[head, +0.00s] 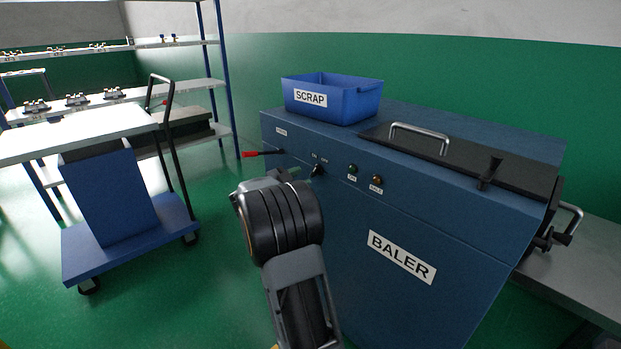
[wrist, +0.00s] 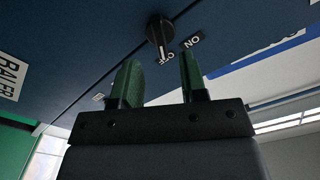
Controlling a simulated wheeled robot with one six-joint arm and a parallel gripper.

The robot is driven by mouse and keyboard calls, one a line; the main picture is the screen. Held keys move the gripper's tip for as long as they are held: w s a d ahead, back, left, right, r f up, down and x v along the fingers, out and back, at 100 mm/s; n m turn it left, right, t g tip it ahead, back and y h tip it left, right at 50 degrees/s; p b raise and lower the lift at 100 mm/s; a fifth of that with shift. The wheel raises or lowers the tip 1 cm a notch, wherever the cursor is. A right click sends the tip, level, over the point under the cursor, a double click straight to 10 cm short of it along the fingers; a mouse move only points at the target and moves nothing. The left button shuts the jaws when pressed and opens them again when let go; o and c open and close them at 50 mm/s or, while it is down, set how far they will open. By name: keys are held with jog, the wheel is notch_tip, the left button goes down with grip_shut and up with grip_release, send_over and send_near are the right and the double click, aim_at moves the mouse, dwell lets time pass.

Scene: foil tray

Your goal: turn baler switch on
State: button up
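The baler switch is a black rotary knob (head: 317,170) on the front of the blue baler (head: 440,225). In the wrist view the knob (wrist: 159,29) sits beyond my fingertips, with OFF and ON labels beside it. Its pale pointer line appears to point at OFF. My gripper (wrist: 160,63) has two green fingers standing apart, with nothing between them. The knob lies just past the gap, and the fingers look not to touch it. In the head view my gripper (head: 292,171) is just left of the knob, partly hidden by my wrist.
A green lamp (head: 353,169) and an orange lamp (head: 377,181) are right of the knob. A red-tipped lever (head: 250,154) juts out at left. A blue SCRAP bin (head: 350,100) and a handled black lid (head: 460,160) are on top. A blue cart (head: 120,235) stands left; green floor lies between.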

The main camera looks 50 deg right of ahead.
aim_at(313, 172)
jog(key=shift+s+d+b, duration=0.15)
jog(key=shift+d+b, duration=0.25)
jog(key=shift+d, duration=2)
grip_shut()
